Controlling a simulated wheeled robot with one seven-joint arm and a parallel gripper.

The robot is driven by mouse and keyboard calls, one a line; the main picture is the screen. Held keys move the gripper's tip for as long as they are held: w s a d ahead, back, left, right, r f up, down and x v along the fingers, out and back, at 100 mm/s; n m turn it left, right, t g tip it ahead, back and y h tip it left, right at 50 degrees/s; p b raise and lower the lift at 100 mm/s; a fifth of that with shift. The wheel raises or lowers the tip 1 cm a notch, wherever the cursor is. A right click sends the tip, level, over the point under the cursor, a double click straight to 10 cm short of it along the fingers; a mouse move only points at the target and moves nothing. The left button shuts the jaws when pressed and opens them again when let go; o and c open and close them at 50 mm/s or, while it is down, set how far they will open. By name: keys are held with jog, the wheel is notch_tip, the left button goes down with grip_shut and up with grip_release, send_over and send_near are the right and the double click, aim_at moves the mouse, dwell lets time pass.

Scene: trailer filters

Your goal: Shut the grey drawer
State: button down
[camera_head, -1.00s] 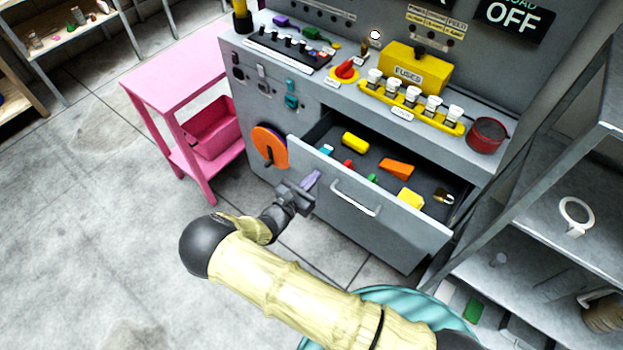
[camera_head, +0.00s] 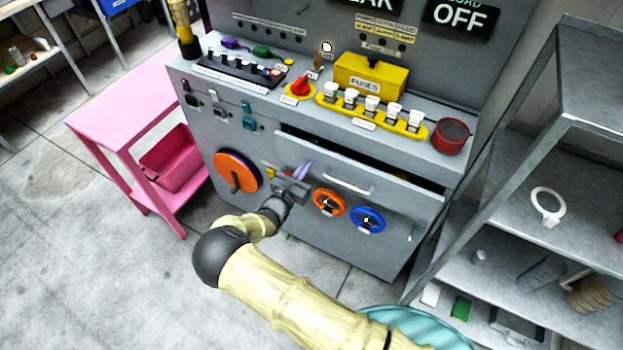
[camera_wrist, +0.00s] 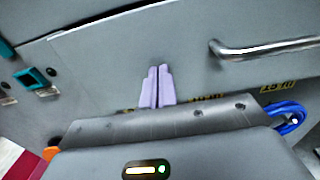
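My gripper (camera_head: 303,170) is at the left part of the drawer front, left of the handle. In the wrist view its purple fingers (camera_wrist: 157,86) are together with nothing seen between them, tips at the drawer face. I cannot tell for certain whether they touch it.
Below the drawer are an orange valve wheel (camera_head: 328,203) and a blue one (camera_head: 367,219); a larger orange disc (camera_head: 236,173) is at the left. A pink table (camera_head: 130,95) stands left, a grey shelf unit (camera_head: 590,150) right. Floor in front is clear.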

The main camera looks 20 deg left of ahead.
aim_at(311, 160)
jog(key=w, duration=0.4)
jog(key=shift+d+b, duration=0.25)
jog(key=shift+b, duration=0.1)
jog(key=shift+w+r, duration=0.15)
jog(key=shift+w, duration=0.05)
jog(key=shift+w+d+r, duration=0.1)
jog(key=shift+d, duration=0.1)
jog(key=shift+a, duration=0.1)
jog(key=shift+s, duration=0.35)
jog(key=s+a, duration=0.2)
jog(key=s, duration=1.2)
jog(key=shift+f, duration=0.3)
